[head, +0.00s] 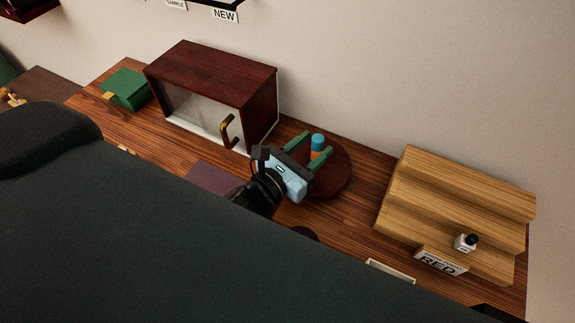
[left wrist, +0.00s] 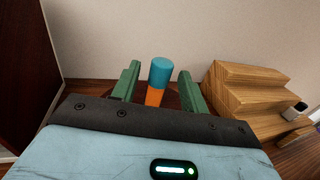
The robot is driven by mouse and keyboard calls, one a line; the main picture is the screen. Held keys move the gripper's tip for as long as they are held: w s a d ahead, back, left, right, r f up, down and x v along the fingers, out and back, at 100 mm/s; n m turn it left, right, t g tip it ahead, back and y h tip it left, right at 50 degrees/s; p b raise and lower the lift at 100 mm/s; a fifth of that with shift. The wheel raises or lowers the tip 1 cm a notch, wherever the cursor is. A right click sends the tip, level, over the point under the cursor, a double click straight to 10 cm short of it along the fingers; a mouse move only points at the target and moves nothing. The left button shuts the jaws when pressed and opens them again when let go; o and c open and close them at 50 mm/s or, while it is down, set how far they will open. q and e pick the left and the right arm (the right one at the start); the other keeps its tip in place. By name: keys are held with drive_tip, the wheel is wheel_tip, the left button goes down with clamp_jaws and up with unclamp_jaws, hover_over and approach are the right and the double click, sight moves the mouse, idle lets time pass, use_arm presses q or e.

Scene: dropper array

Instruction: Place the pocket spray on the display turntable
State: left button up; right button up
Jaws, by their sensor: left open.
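The pocket spray (head: 317,146), with a blue cap and an orange body, stands upright on the round dark red display turntable (head: 335,180). My left gripper (head: 309,145) is open, with its green fingers on either side of the spray. In the left wrist view the spray (left wrist: 159,80) shows between the two fingertips (left wrist: 159,77), with a gap on each side. The base of the spray is hidden behind the gripper body. My right gripper is not in view.
A dark wooden cabinet (head: 215,75) with a glass front and brass handle stands left of the turntable. A stepped wooden stand (head: 440,190) at right holds a small white bottle (head: 465,243) by a RED sign (head: 440,262). A green box (head: 126,88) sits at far left.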

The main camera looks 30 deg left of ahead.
use_arm(q)
drive_tip(key=b+v, duration=0.1)
drive_tip(key=v, duration=0.8)
drive_tip(key=shift+f+b, duration=0.15)
drive_tip(key=shift+b, duration=0.15)
drive_tip(key=shift+s+a, duration=0.15)
drive_tip(key=shift+s, duration=0.35)
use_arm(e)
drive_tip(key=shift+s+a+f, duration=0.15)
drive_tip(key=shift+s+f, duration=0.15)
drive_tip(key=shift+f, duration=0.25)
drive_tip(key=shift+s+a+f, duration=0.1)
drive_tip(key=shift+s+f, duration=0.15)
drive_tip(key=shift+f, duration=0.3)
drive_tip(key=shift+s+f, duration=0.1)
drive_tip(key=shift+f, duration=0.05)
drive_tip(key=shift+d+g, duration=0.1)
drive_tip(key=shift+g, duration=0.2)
